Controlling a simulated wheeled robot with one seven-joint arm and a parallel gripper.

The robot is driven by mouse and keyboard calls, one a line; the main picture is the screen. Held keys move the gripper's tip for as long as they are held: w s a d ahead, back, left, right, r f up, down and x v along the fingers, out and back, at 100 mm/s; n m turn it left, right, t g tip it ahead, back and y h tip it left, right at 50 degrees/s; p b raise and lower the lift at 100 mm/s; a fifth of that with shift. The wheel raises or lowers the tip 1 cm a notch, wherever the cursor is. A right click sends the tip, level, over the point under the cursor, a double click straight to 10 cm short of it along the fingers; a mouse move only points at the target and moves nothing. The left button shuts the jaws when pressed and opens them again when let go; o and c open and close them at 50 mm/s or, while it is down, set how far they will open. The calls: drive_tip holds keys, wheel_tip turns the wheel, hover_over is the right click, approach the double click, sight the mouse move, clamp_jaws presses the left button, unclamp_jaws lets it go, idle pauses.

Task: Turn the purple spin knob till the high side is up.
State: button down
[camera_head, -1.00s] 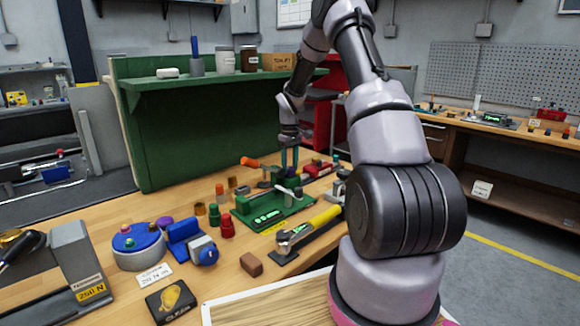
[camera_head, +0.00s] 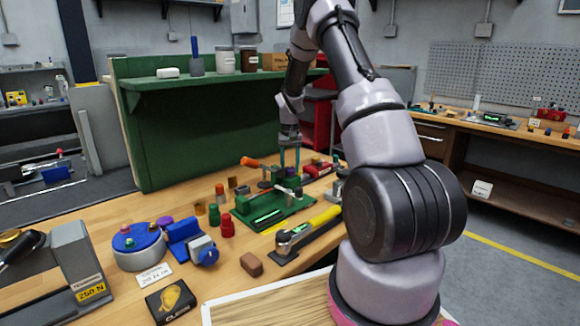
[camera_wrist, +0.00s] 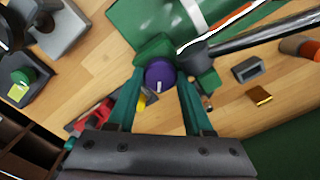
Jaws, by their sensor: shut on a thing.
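The purple spin knob (camera_wrist: 160,76) is round with a short white mark on its lower side in the wrist view. It sits at the end of a green block (camera_wrist: 155,47) on the green valve unit. My gripper (camera_wrist: 159,78) has its two teal fingers on either side of the knob and is shut on it. In the head view my gripper (camera_head: 289,170) points down at the back of the green unit (camera_head: 270,210). The knob itself cannot be made out there. Which side of the knob is high cannot be told.
A dark rod (camera_wrist: 255,38) crosses the unit beside the knob in the wrist view. A green shelf (camera_head: 215,85) rises behind.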

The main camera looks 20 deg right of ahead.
sight(290, 168)
drive_tip(key=m, duration=0.4)
drive_tip(key=shift+m, duration=0.4)
drive_tip(key=m, duration=0.4)
drive_tip(key=shift+m, duration=0.4)
drive_tip(key=shift+c, duration=1.5)
unclamp_jaws()
wheel_tip(290, 168, up, 11)
